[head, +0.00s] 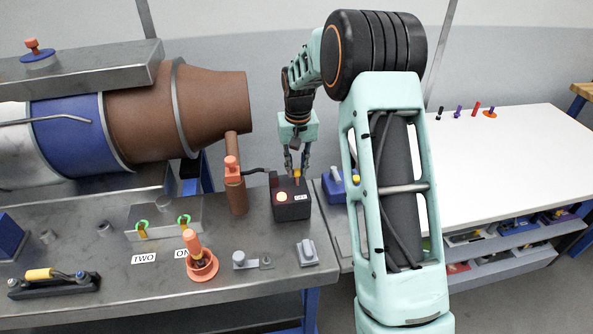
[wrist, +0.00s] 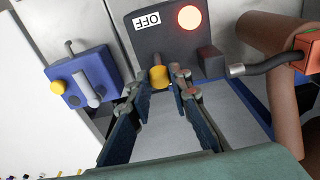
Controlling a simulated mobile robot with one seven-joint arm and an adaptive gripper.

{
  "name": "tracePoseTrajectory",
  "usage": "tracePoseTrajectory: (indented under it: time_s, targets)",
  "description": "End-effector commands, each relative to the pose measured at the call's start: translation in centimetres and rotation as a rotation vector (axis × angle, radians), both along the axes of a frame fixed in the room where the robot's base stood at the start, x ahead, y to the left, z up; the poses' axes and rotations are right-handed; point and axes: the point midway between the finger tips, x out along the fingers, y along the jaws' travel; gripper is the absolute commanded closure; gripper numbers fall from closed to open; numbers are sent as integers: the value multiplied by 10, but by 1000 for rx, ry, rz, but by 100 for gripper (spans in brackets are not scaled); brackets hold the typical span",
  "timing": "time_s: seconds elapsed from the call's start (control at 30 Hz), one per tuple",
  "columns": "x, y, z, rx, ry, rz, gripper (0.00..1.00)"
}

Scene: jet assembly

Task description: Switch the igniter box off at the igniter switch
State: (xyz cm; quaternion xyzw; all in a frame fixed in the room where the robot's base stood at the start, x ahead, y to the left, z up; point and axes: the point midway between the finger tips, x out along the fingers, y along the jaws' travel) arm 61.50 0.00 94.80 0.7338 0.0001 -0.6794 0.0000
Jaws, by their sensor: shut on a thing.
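The igniter box (head: 291,208) is a dark box on the grey bench, with a lit orange-red lamp on its face. In the wrist view the igniter box (wrist: 150,40) shows the lamp glowing red beside a white label reading OFF. The igniter switch (wrist: 159,76) has a yellow tip and stands at the box's near edge in that view. My gripper (wrist: 162,82) has its fingertips on either side of this yellow tip and is shut on it. In the head view my gripper (head: 297,171) points down over the top of the box, and the fingers partly hide the switch.
A blue box (wrist: 83,78) with a grey lever and yellow knob stands close beside the igniter box. A brown pipe with an orange fitting (head: 232,170) and a dark cable are on the other side. The jet engine (head: 170,105) fills the left.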

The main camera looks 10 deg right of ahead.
Motion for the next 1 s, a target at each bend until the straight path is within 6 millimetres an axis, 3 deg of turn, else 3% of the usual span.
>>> tracePoseTrajectory:
  time_s: [1.0]
  targets:
    - [-35, 0, -8, 0, -581, 0, 100]
